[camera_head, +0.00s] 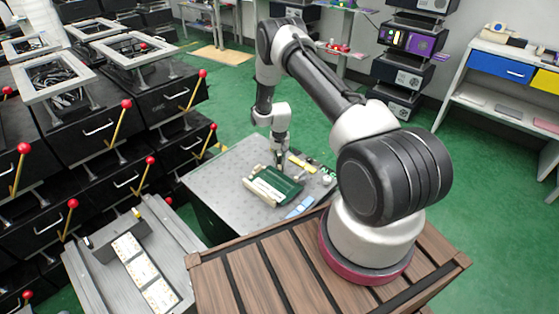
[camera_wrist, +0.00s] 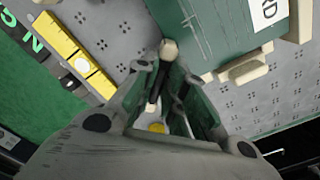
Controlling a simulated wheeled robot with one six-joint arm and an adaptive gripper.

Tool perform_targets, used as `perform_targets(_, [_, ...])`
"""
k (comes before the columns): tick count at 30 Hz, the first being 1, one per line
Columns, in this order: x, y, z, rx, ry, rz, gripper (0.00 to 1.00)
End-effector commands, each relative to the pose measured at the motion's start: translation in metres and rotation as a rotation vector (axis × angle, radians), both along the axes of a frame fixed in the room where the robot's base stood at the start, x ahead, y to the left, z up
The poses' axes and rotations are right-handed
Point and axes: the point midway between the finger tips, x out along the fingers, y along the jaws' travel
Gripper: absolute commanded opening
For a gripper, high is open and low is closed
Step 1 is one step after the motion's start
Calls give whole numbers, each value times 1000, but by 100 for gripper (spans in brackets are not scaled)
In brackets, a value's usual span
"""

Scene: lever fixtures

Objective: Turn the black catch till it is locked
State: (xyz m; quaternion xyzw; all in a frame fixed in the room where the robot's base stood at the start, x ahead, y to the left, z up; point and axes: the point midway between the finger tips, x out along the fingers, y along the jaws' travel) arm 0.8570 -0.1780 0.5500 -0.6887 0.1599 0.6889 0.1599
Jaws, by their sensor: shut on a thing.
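A dark green fixture (camera_head: 288,192) with cream parts sits on a grey perforated tabletop (camera_head: 222,181). In the wrist view the green fixture (camera_wrist: 215,35) fills the top right, with a cream block and a white label. My gripper (camera_head: 281,166) points down at the far edge of the fixture. In the wrist view my gripper (camera_wrist: 168,72) has its fingers closed around a narrow dark piece, the black catch (camera_wrist: 154,88), which is mostly hidden between them. A round cream knob (camera_wrist: 169,48) shows just beyond the fingertips. The catch's angle cannot be told.
A yellow piece (camera_wrist: 75,53) lies on the tabletop left of my gripper in the wrist view. A blue piece (camera_head: 299,207) lies near the fixture.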

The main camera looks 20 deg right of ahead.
Motion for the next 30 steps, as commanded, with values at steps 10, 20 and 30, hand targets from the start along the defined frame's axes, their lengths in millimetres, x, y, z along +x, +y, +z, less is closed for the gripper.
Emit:
perform_targets(10, [0, 0, 0, 0, 0, -324, 0])
perform_targets(20, [0, 0, 0, 0, 0, -580, 0])
perform_targets(30, [0, 0, 0, 0, 0, -716, 0])
